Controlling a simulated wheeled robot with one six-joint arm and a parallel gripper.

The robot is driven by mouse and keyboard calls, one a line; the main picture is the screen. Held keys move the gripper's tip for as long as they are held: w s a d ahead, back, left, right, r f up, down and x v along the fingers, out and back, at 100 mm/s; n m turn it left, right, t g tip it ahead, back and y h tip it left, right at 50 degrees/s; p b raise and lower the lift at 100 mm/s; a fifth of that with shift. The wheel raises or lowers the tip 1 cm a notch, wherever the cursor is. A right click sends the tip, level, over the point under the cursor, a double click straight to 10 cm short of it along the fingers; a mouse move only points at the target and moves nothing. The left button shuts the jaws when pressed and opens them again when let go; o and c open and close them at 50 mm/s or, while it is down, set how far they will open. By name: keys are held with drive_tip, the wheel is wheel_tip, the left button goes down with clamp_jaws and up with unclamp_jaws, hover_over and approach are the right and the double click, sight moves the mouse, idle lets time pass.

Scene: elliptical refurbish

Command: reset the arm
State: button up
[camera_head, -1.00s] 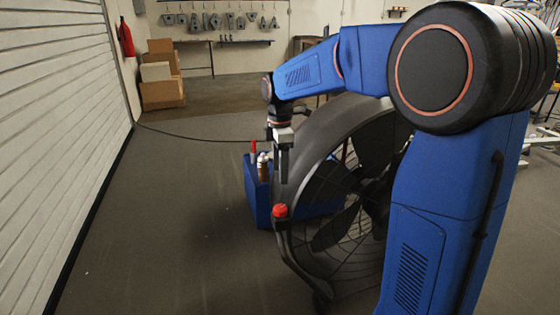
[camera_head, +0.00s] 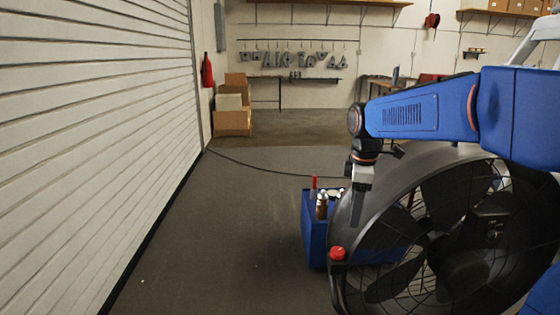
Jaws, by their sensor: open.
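My blue arm (camera_head: 425,110) reaches in from the right edge, with its forearm roughly level and its wrist bent down. My gripper (camera_head: 357,210) hangs at the arm's left end and points downward. It is open, and I see nothing between its fingers. It is seen against the rim of a large black drum fan (camera_head: 395,178), close to the blue toolbox behind. Whether it touches the fan cannot be told.
A blue toolbox (camera_head: 316,228) holding bottles stands on the floor beside the fan. A red knob (camera_head: 337,253) sits on the fan's frame. Cardboard boxes (camera_head: 233,122) stand at the back. A ribbed shutter (camera_head: 95,120) lines the left. The floor (camera_head: 235,230) between is clear, crossed by a cable (camera_head: 255,168).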

drive_tip(key=s+d+f+m+t, duration=0.1)
drive_tip(key=s+f+m, duration=0.1)
drive_tip(key=s+m, duration=0.3)
drive_tip(key=s+d+f+m+t, duration=0.1)
drive_tip(key=s+m, duration=0.3)
drive_tip(key=s, duration=0.9)
drive_tip(key=s+d+f+m+t, duration=0.2)
drive_tip(key=s+f+m, duration=0.2)
drive_tip(key=s, duration=0.5)
drive_tip(key=shift+s+d+m, duration=0.2)
drive_tip(key=shift+s+m, duration=0.05)
drive_tip(key=shift+m, duration=0.55)
